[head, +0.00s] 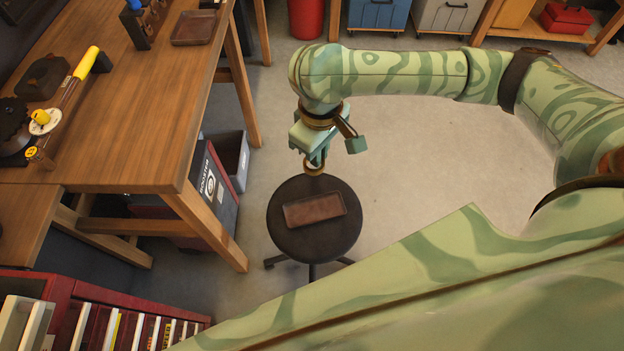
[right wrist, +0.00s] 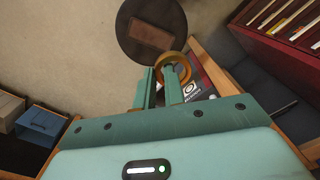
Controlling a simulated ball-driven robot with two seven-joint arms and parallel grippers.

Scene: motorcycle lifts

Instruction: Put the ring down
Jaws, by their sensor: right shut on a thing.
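A gold ring (head: 314,170) is held at the tips of my right gripper (head: 315,157). In the right wrist view the same ring (right wrist: 184,62) stands between the ends of the two fingers of the right gripper (right wrist: 161,88). The ring shows near the far edge of a round dark stool (head: 343,242); how high it is above the seat I cannot tell. A shallow brown tray (head: 314,209) lies on the stool, nearer than the ring. The stool (right wrist: 128,18) and tray (right wrist: 150,34) also show beyond the fingers in the right wrist view. My left gripper is not in view.
A wooden workbench (head: 135,125) with tools and another brown tray (head: 194,27) stands at the left. A red bookcase (head: 75,288) is at the lower left. Boxes stand under the bench. The floor (head: 410,160) right of the stool is clear.

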